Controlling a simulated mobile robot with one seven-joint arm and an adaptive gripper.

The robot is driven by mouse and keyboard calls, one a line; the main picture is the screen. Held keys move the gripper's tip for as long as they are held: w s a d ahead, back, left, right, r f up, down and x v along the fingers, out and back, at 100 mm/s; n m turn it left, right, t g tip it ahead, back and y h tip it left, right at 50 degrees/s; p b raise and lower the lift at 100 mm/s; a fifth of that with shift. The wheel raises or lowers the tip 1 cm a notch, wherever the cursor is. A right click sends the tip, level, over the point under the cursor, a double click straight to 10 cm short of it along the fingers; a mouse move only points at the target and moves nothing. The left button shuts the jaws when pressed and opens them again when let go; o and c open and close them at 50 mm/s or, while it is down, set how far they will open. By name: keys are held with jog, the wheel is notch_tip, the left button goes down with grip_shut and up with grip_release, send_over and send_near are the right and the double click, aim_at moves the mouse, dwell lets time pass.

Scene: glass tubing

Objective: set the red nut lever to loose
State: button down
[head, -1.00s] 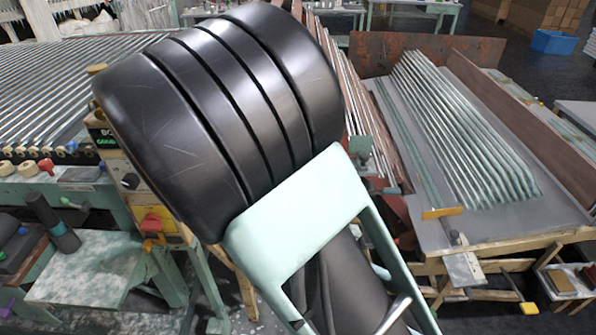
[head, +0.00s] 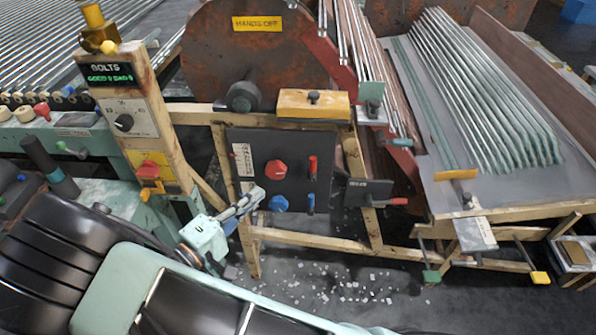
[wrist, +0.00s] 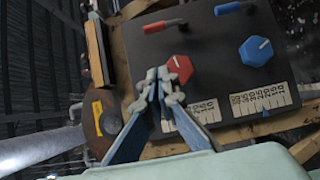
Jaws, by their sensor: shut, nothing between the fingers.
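A dark panel (head: 243,193) stands in a wooden frame at the middle of the head view. On it, a red-handled lever (head: 312,164) points roughly upright, right of a red hexagonal knob (head: 276,169). The wrist view shows the red lever (wrist: 163,26) beyond the red knob (wrist: 181,69). My gripper (head: 257,194) is shut and empty at the panel's left side. In the wrist view my gripper (wrist: 158,80) has its tips close to the red knob, apart from the lever; contact with the knob cannot be told.
Below are a blue knob (head: 278,203) and a blue lever (head: 310,203). A dark plate (head: 368,192) with a red handle juts out at right. A yellow block (head: 313,104) tops the frame. A post with a red switch (head: 149,170) stands left. Glass shards (head: 350,290) litter the floor.

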aim_at(283, 172)
jog(key=x, duration=1)
jog(key=shift+w+d, duration=0.1)
jog(key=shift+d, duration=0.05)
jog(key=d, duration=0.3)
jog(key=shift+w+d, duration=0.25)
jog(key=shift+d, duration=0.1)
jog(key=shift+d+r+m+g+y, duration=0.3)
jog(key=shift+d+m+y, duration=0.15)
jog(key=shift+m, duration=0.25)
